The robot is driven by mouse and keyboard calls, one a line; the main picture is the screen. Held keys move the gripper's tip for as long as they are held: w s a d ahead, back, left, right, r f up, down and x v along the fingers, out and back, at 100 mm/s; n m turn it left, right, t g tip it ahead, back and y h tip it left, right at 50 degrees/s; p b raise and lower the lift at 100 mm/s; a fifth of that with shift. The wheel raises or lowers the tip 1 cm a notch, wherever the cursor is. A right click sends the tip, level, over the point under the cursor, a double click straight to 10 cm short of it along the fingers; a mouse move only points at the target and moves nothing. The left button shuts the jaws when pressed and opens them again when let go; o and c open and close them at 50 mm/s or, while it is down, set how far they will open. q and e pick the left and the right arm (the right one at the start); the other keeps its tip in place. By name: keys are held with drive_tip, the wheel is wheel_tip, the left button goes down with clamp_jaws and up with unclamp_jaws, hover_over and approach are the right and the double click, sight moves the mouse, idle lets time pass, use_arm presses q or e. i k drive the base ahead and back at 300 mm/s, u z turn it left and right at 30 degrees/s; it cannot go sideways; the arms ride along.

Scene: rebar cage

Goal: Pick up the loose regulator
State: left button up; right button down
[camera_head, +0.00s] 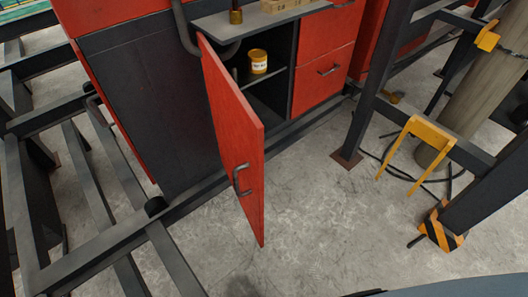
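I cannot clearly make out a regulator. A small brass-coloured piece (393,97) lies low by the steel frame on the right; it is too small to identify. Another dark brass piece (236,12) stands upright on the grey top ledge of the red cabinet, cut off near the upper edge; I cannot tell what it is. Neither of my grippers is in view.
The red cabinet door (235,140) hangs open over the floor. A yellow-and-white can (258,62) stands on a shelf inside. A yellow bracket (425,135), a dark post (375,85) and cables are at right. The concrete floor (330,215) in the middle is clear.

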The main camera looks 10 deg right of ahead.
sight(395, 97)
drive_tip(key=i, duration=0.5)
drive_tip(key=z, duration=1.35)
drive_tip(key=k, duration=0.4)
drive_tip(key=z, duration=2.1)
drive_tip(key=i, duration=0.5)
drive_tip(key=u, duration=0.9)
drive_tip(key=i, duration=0.55)
drive_tip(key=z, duration=0.05)
